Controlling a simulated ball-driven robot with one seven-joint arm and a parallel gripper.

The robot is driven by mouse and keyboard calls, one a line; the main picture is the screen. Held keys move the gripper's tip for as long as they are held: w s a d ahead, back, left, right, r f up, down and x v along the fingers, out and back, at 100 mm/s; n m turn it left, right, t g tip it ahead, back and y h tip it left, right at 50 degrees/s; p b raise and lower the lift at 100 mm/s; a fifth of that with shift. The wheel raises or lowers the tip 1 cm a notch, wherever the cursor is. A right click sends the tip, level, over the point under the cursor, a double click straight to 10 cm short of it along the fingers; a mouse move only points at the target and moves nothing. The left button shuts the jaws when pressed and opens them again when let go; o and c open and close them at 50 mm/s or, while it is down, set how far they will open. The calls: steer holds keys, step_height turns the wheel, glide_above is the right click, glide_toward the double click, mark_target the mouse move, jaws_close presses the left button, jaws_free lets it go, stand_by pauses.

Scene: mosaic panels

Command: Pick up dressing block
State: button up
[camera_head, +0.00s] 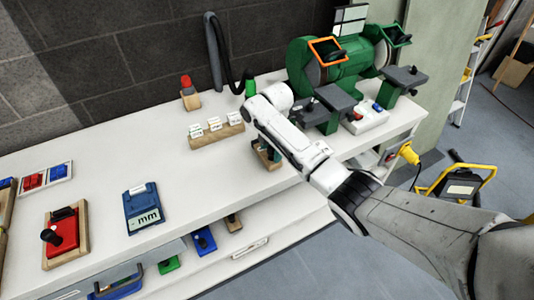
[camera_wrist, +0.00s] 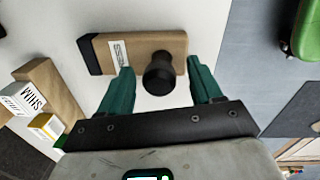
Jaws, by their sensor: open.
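The likely dressing block (camera_wrist: 140,52) is a wooden block with a dark end, a small white label and a round black knob (camera_wrist: 160,78). It lies on the white bench top in the wrist view. My gripper (camera_wrist: 160,80) is open, its two teal fingers on either side of the knob with gaps to it. I cannot tell the height of the fingertips over the block. In the head view the block (camera_head: 268,161) shows only in part, behind my white wrist.
A wooden holder with white labelled cards (camera_head: 216,136) stands left of the block, close to my gripper. The green bench grinder (camera_head: 340,65) stands behind and to the right. A blue gauge (camera_head: 143,208) and a red block (camera_head: 66,238) lie at left. The bench's front edge is near.

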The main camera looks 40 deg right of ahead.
steer(key=shift+c, duration=0.4)
jaws_close()
